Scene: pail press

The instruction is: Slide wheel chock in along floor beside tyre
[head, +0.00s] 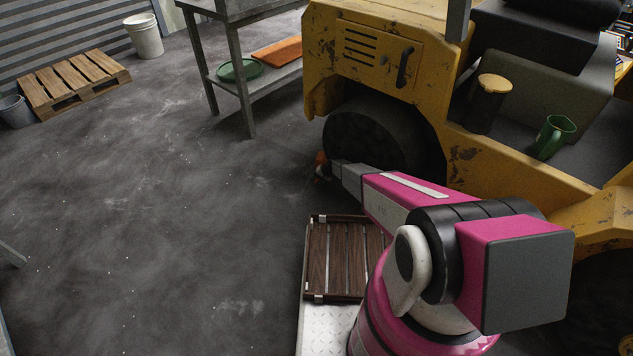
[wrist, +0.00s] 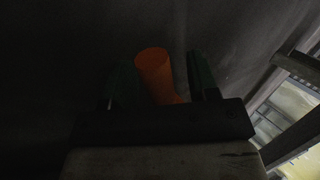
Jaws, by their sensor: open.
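The black tyre (head: 362,138) of the yellow vehicle (head: 385,60) stands on the dark floor. A small orange thing (head: 321,157), which I take for the wheel chock, shows beside the tyre at its lower left, mostly hidden by my gripper (head: 328,170). In the wrist view the orange chock (wrist: 156,76) has a rounded upright part and stands between the two dark fingers of my gripper (wrist: 161,78). The fingers are apart, with a gap visible on each side of it. I cannot tell whether the chock touches the tyre.
A brown slatted tray (head: 335,262) lies near my arm. A grey bench (head: 250,92) with a green dish (head: 240,69) on its lower shelf stands behind. A pallet (head: 75,82), white bucket (head: 145,36) and grey bucket (head: 15,111) are far left.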

